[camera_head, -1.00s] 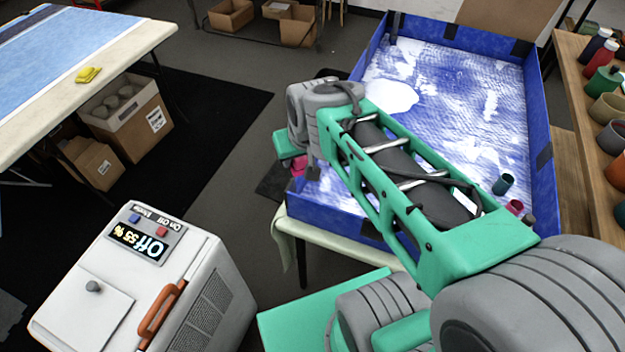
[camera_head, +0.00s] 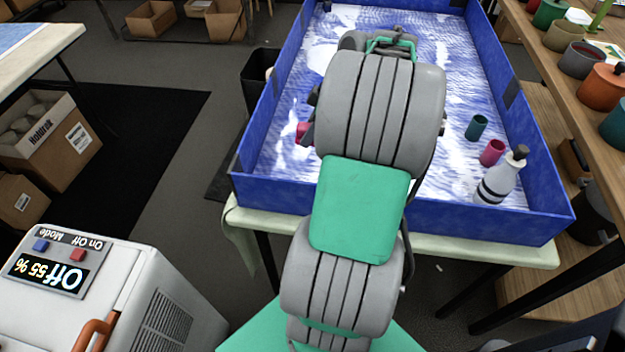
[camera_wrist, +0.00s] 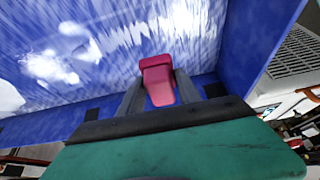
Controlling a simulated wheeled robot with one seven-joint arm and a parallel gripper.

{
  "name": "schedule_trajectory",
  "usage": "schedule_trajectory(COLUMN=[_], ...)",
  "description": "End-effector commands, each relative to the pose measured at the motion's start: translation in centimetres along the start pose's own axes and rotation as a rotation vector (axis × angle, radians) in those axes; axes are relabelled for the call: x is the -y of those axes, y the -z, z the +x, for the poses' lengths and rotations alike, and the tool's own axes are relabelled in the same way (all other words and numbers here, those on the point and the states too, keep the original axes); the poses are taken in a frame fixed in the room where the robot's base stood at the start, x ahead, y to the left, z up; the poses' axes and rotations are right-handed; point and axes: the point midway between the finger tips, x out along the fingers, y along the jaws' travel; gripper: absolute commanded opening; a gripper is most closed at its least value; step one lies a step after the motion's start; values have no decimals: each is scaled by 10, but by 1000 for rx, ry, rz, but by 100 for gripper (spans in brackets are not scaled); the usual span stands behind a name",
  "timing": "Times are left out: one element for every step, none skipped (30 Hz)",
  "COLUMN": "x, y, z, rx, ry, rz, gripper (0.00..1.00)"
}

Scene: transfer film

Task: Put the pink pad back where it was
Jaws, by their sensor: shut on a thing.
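The pink pad (camera_wrist: 157,72) is between the two fingers of my gripper (camera_wrist: 160,92) in the wrist view, and the gripper is shut on it. In the head view a small part of the pad (camera_head: 302,131) shows left of my arm, over the left part of the blue-walled tray (camera_head: 272,192). My arm hides the fingers there. The tray has a blue and white streaked floor, which fills much of the wrist view (camera_wrist: 60,75). I cannot tell whether the pad touches the floor.
A teal cup (camera_head: 476,127), a pink cup (camera_head: 491,152) and a white bottle (camera_head: 499,178) stand in the tray's right part. A wooden shelf (camera_head: 560,75) with pots runs along the right. A white machine (camera_head: 150,290) stands front left. A dark bin (camera_head: 258,78) is left of the tray.

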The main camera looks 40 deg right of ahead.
Motion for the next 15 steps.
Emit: schedule_trajectory(x=[-2, -2, -2, -2, -2, -2, -2, -2, -2, -2, -2, -2, -2, -2, -2], y=[-9, -12, -15, -17, -20, -23, -25, -26, -29, -30, -32, -34, -37, -39, -43], z=[4, 7, 13, 19, 24, 32, 36, 39, 44, 47, 51, 57, 62, 68, 76], rx=[0, 0, -1, -1, 0, -1, -1, -1, 0, 0, 0, -1, 0, 0, 0], ry=[4, 6, 8, 8, 9, 10, 8, 7, 7, 7, 7, 8, 8, 9, 9], rz=[-7, -11, -14, -15, -14, -14, -13, -13, -14, -13, -12, -12, -12, -11, -12], gripper=[8, 8, 8, 8, 8, 8, 8, 8, 8, 8, 8, 8, 8, 8, 8])
